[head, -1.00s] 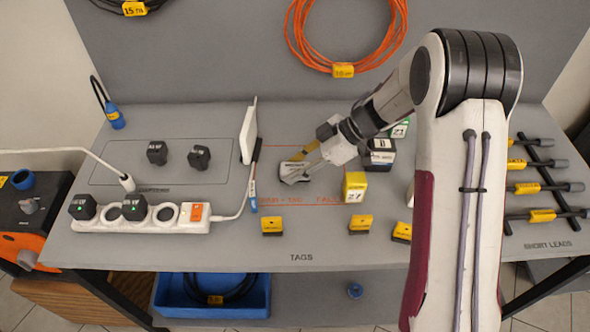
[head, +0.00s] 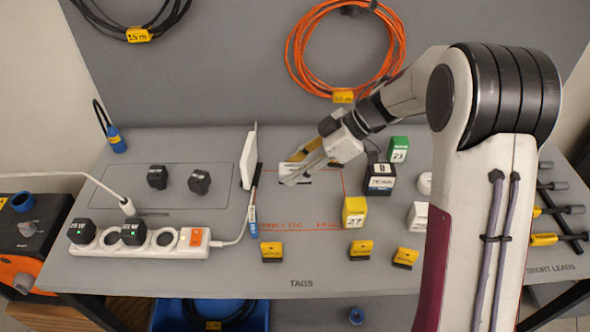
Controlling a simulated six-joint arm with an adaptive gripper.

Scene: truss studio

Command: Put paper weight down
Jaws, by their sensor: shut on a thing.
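My gripper (head: 290,178) is over the back part of the red-outlined area on the grey bench. Its fingers are shut on a small pale thing with dark marks, which I take to be the paper weight (head: 287,168). The fingers cover much of it. I cannot tell whether it touches the bench or hangs a little above it.
A yellow block marked 27 (head: 355,212), a dark block (head: 380,179) and a green block (head: 398,150) stand right of my gripper. A white upright panel (head: 249,160) and a pen (head: 254,200) are left. The outlined area's front part is clear.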

